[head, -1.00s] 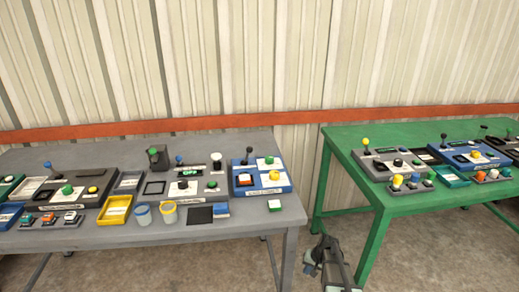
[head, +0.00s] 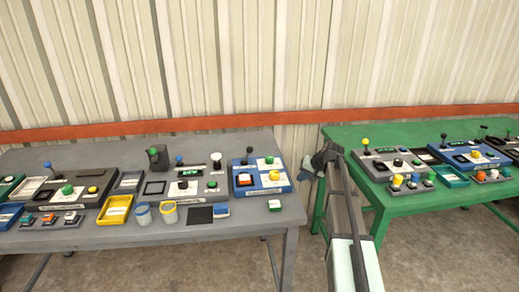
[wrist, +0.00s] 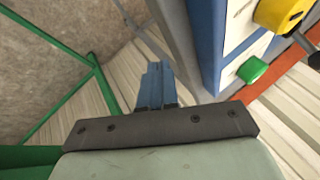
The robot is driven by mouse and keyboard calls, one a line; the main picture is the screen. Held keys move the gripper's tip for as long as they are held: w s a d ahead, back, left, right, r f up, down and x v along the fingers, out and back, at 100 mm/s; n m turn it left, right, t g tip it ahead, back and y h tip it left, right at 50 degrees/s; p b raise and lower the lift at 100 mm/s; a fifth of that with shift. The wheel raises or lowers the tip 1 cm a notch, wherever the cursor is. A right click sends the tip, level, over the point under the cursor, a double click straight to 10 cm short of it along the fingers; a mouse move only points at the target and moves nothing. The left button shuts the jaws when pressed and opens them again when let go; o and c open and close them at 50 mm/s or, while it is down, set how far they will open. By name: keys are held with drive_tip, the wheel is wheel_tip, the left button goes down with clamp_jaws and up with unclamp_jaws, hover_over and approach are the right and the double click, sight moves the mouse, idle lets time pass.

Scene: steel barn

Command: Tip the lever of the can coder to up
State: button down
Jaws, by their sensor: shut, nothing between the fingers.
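I cannot read the labels, so I cannot tell which machine is the can coder. In the wrist view my gripper's fingers (wrist: 155,85) are shut and empty. A blue panel side (wrist: 206,45) shows beside them, with a yellow knob (wrist: 283,14), a green button (wrist: 252,70) and a dark round part (wrist: 315,60) cut off at the edge.
The grey table (head: 150,240) also bears grey panels with levers, a yellow tray (head: 115,210) and cups. A small green-topped block (head: 274,204) sits near its right front corner. The green table (head: 400,215) with more panels stands on the right.

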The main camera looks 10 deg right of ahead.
sight(248, 154)
drive_tip(key=w+a+r+n, duration=0.2)
drive_tip(key=a+r, duration=0.2)
drive_tip(key=r, duration=0.4)
drive_tip(key=w+a+r+n, duration=0.1)
drive_tip(key=w+a+r, duration=0.1)
drive_tip(key=a+r, duration=0.5)
drive_tip(key=shift+y, duration=0.3)
drive_tip(key=x, duration=0.2)
drive_tip(key=d+x, duration=0.1)
drive_tip(key=x, duration=0.2)
drive_tip(key=w+x, duration=0.1)
drive_tip(key=x, duration=0.2)
drive_tip(key=shift+d, duration=0.15)
drive_tip(key=shift+w+a+r, duration=0.1)
drive_tip(key=shift+a+r, duration=0.1)
drive_tip(key=shift+a, duration=0.35)
drive_tip(key=shift+a+r, duration=0.15)
drive_tip(key=shift+a, duration=0.4)
drive_tip(key=shift+w+a+r, duration=0.1)
drive_tip(key=shift+w+a, duration=0.05)
drive_tip(key=shift+a, duration=0.55)
drive_tip(key=shift+a, duration=0.1)
